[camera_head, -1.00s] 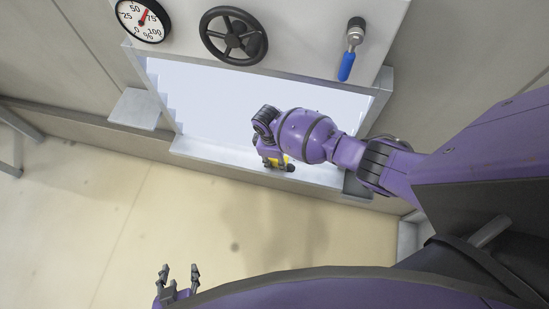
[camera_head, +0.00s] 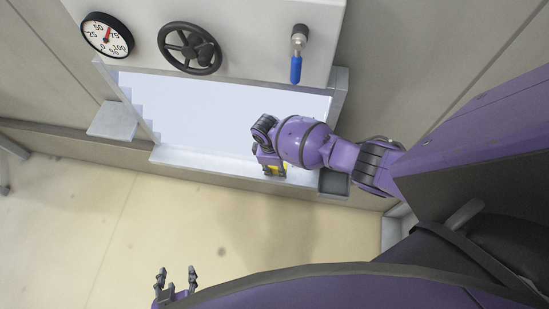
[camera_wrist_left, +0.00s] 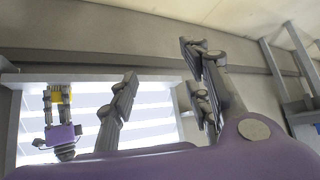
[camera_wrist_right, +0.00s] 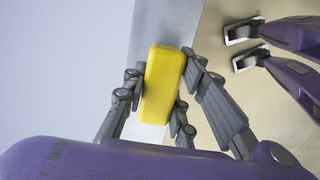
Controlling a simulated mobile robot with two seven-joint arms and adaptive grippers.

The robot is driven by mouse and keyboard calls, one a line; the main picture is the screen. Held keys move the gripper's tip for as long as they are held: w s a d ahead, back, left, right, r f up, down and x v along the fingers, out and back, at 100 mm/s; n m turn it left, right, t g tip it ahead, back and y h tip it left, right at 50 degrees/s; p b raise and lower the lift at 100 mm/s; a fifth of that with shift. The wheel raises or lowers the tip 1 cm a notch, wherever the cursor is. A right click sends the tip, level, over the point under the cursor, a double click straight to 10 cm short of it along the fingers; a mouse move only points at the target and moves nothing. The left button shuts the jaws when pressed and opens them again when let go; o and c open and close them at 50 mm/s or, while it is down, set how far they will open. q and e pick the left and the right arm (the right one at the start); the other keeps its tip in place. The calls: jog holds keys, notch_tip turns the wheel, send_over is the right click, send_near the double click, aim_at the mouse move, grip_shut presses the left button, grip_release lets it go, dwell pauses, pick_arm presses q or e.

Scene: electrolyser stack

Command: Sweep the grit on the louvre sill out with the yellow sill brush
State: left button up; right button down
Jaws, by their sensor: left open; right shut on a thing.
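My right gripper (camera_head: 271,174) is shut on the yellow sill brush (camera_head: 281,170), at the right part of the pale louvre sill (camera_head: 200,161). In the right wrist view the brush's yellow block (camera_wrist_right: 163,85) sits between the fingers; its bristles are hidden. The left wrist view also shows the brush (camera_wrist_left: 60,87) in the right gripper, against the bright slatted opening. I cannot make out any grit on the sill. My left gripper (camera_head: 176,279) is open and empty, low in the head view, well away from the sill.
A dark tray (camera_head: 334,183) is at the sill's right end, close to my right wrist. A grey ledge (camera_head: 113,121) juts out left of the opening. Above are a round gauge (camera_head: 107,35), a black handwheel (camera_head: 190,48) and a blue-handled lever (camera_head: 296,66). The floor in front looks clear.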

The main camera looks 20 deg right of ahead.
jog(key=r, duration=0.2)
jog(key=shift+w+r, duration=0.35)
jog(key=shift+r, duration=0.05)
jog(key=shift+w+a+r+p, duration=0.1)
jog(key=shift+a+r+p, duration=0.05)
jog(key=shift+r+p, duration=0.35)
jog(key=shift+a+r+p, duration=0.1)
jog(key=shift+r+p, duration=0.25)
jog(key=shift+r, duration=0.25)
notch_tip(320, 180, up, 2)
jog(key=shift+r+p, duration=0.15)
jog(key=shift+p, duration=0.4)
jog(key=shift+r, duration=0.4)
jog(key=shift+s+f, duration=0.1)
jog(key=shift+s, duration=0.15)
